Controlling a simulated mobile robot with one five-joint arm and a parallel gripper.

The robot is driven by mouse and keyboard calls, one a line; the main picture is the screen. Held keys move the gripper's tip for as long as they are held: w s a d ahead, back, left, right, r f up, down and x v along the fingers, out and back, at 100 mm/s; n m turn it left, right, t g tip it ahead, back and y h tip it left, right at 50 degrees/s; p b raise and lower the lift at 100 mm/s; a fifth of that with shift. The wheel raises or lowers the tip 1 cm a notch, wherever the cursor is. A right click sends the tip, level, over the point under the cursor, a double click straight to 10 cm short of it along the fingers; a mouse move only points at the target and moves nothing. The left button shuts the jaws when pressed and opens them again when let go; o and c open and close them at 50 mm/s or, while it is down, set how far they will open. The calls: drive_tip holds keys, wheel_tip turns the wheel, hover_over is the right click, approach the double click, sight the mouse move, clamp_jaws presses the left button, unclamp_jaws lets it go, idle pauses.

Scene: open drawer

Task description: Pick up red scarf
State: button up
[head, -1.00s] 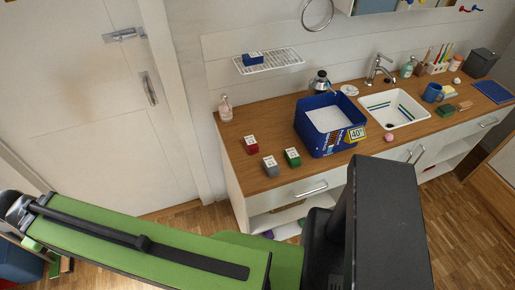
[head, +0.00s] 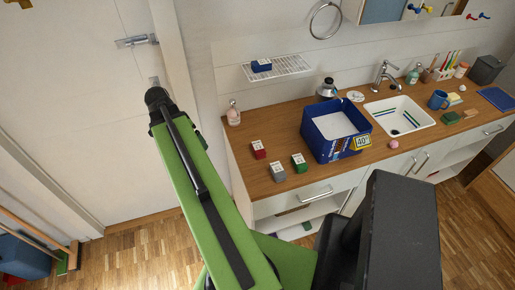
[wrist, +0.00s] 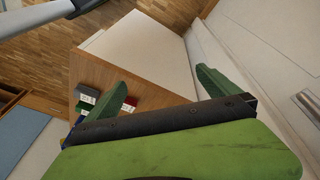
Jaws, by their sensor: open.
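The closest match to the red scarf is a small red bundle with a white label (head: 258,149), near the left end of the wooden counter (head: 250,186). A grey bundle (head: 278,172) and a green bundle (head: 299,163) sit close in front of it and to its right. In the wrist view the red bundle (wrist: 130,104) is partly hidden behind the left green finger. My gripper (wrist: 157,73) is open and empty, its two green fingers wide apart. It is off the counter's left end, apart from the bundles. In the head view its fingers are hard to make out.
A blue bin (head: 335,133) stands right of the bundles, with a sink (head: 399,116) beyond it. A pink bottle (head: 233,115) stands at the counter's left back. A wire shelf (head: 290,69) hangs above. A white door (head: 80,120) is at left.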

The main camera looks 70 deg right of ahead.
drive_tip(key=s+d+r+m+g, duration=0.2)
drive_tip(key=s+d+m, duration=0.85)
drive_tip(key=s, duration=0.55)
drive_tip(key=n+b, duration=0.2)
drive_tip(key=b, duration=0.8)
hover_over(259, 147)
drive_tip(key=w+a, duration=0.2)
drive_tip(key=f, duration=1)
drive_tip(key=shift+w+d+f, duration=0.1)
drive_tip(key=shift+d+f, duration=0.1)
drive_tip(key=shift+f, duration=0.15)
drive_tip(key=shift+d+f+b, duration=0.15)
drive_tip(key=shift+f+b, duration=0.1)
drive_tip(key=shift+b, duration=0.1)
drive_tip(key=shift+s, duration=0.2)
drive_tip(key=b+x, duration=0.4)
drive_tip(key=x, duration=0.1)
drive_tip(key=shift+f+b, duration=0.1)
drive_tip(key=shift+b, duration=0.3)
drive_tip(key=shift+r, duration=0.2)
drive_tip(key=c, duration=1.5)
